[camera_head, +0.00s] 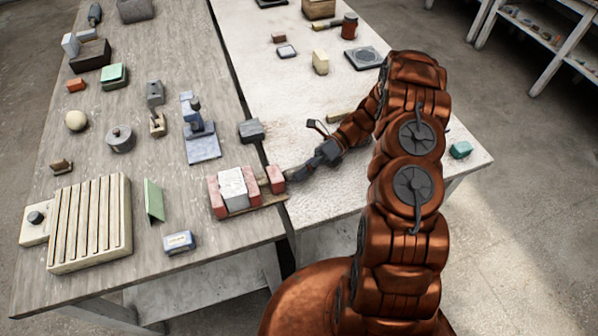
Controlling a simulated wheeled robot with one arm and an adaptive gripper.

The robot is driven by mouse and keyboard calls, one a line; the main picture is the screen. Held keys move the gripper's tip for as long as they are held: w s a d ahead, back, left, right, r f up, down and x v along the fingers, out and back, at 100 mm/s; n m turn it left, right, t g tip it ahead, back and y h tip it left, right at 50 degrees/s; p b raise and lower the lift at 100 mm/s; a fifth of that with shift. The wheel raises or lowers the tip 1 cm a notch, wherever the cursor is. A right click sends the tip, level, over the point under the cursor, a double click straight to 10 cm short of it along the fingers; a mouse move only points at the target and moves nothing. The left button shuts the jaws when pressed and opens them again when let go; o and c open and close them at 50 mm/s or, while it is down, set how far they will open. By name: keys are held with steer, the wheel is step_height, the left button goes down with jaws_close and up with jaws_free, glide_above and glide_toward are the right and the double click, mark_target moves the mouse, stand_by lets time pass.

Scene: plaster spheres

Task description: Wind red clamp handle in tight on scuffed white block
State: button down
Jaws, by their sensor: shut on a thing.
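A clamp with red blocks stands on a thin wooden base (258,204) near the front right edge of the wooden table. The scuffed white block (232,187) sits between a left red jaw (215,198) and a right red jaw (251,184). Any small gap at the jaws is too small to tell. The red clamp handle (275,179) is at the clamp's right end, apart from the right jaw. My gripper (287,175) reaches in from the right and is shut on the red handle. The fingertips are dark and small, so the exact grip is hard to see.
A dark grey block (251,131) lies just behind the clamp. A blue-grey stand (202,142) is farther left. A blue-white box (179,242) and a green wedge (153,200) lie left of the clamp.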

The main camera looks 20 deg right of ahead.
steer(key=c, duration=1)
jaws_free()
steer(key=shift+v, duration=3.8)
